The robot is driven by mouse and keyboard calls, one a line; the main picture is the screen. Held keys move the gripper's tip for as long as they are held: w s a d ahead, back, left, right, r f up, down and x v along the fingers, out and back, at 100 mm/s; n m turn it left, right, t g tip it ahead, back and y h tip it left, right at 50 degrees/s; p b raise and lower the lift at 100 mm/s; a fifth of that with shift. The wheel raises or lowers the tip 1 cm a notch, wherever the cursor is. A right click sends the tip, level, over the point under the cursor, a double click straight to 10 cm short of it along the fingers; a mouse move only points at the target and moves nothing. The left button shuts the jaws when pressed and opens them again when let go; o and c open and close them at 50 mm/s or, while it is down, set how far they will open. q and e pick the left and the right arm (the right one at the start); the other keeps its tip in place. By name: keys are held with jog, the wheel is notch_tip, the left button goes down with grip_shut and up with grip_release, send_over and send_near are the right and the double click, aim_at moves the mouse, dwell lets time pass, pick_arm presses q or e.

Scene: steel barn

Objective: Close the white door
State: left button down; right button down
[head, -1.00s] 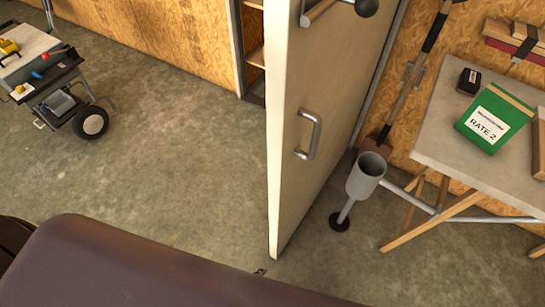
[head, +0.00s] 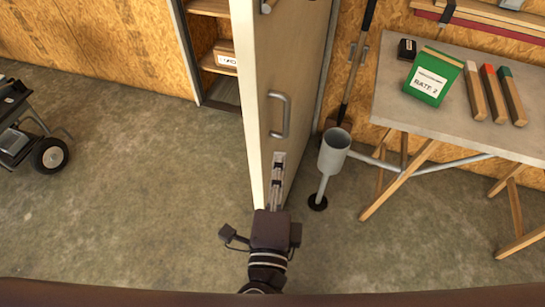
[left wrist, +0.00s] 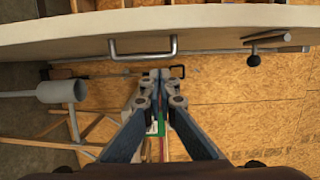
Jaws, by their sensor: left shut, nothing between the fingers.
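The white door (head: 296,60) stands open, swung out from an opening with shelves. Its face with a grey pull handle (head: 279,115) is turned to the right. My left gripper (head: 279,160) is shut and empty, in front of the lower part of that face, below the handle; I cannot tell whether it touches. In the left wrist view the shut fingers (left wrist: 158,78) point towards the wooden wall, and the door (left wrist: 200,24) spans the top with the pull handle (left wrist: 143,48) and a lever handle (left wrist: 268,38). My right gripper is not in view.
A grey cup-topped stand (head: 333,152) is on the floor just right of the door. A workbench (head: 400,110) with a green box (head: 433,77) is further right. A wheeled cart (head: 30,135) is at far left. The floor between cart and door is clear.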

aim_at(264, 131)
pick_arm(q)
jog(key=w+a+p, duration=0.3)
jog(key=w+p, duration=0.1)
jog(key=w, duration=0.5)
jog(key=shift+p, duration=0.3)
jog(key=shift+a, duration=0.1)
